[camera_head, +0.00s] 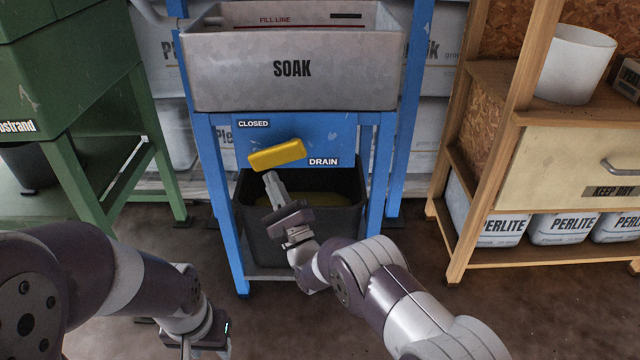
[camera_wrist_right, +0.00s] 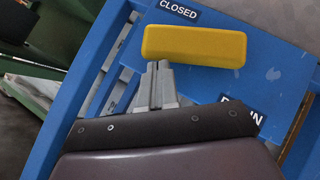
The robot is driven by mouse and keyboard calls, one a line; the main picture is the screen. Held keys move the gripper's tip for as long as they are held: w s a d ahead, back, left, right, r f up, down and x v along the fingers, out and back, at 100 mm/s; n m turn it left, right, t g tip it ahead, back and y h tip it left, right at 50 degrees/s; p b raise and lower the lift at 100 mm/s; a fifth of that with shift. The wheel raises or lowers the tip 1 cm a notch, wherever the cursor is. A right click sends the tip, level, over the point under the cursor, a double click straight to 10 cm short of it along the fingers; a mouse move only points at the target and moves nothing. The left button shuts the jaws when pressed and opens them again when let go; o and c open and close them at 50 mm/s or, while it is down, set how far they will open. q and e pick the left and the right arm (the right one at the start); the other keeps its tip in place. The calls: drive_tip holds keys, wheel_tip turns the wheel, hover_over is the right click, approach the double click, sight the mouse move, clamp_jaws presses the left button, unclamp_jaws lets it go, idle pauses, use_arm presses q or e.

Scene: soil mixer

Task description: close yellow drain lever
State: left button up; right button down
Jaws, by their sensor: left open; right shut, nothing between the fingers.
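The yellow drain lever (camera_head: 277,154) is on the blue panel (camera_head: 337,133) under the grey SOAK tub (camera_head: 290,75). It lies between the CLOSED label at upper left and the DRAIN label at lower right, tilted slightly up to the right. My right gripper (camera_head: 269,177) is shut and empty, its tips just below the lever's left half. In the right wrist view the lever (camera_wrist_right: 194,46) lies just beyond the shut fingertips (camera_wrist_right: 157,66); I cannot tell if they touch. My left gripper (camera_head: 206,345) is low at the left, away from the lever, partly cut off by the frame's bottom edge.
A dark bin (camera_head: 345,217) stands under the panel, inside the blue frame legs (camera_head: 224,200). A green machine (camera_head: 75,90) stands at left. A wooden shelf (camera_head: 505,130) with a white pot (camera_head: 576,65) and perlite containers (camera_head: 563,228) stands at right.

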use_arm(q)
drive_tip(key=shift+r+p, duration=0.45)
use_arm(e)
drive_tip(key=shift+a+r, duration=1.1)
drive_tip(key=shift+a, duration=0.05)
drive_tip(key=shift+r, duration=0.15)
use_arm(q)
wheel_tip(320, 180, down, 5)
drive_tip(key=d+b, duration=0.1)
drive_tip(key=b, duration=0.4)
use_arm(e)
drive_tip(key=p, duration=0.5)
approach(258, 168)
drive_tip(key=a+f, duration=0.3)
drive_tip(key=f, duration=0.3)
use_arm(q)
drive_tip(key=shift+s+d+r, duration=0.1)
drive_tip(key=shift+r, duration=2.7)
use_arm(e)
drive_tip(key=shift+s+a+f, duration=0.15)
drive_tip(key=shift+s+f, duration=0.25)
drive_tip(key=shift+s, duration=0.25)
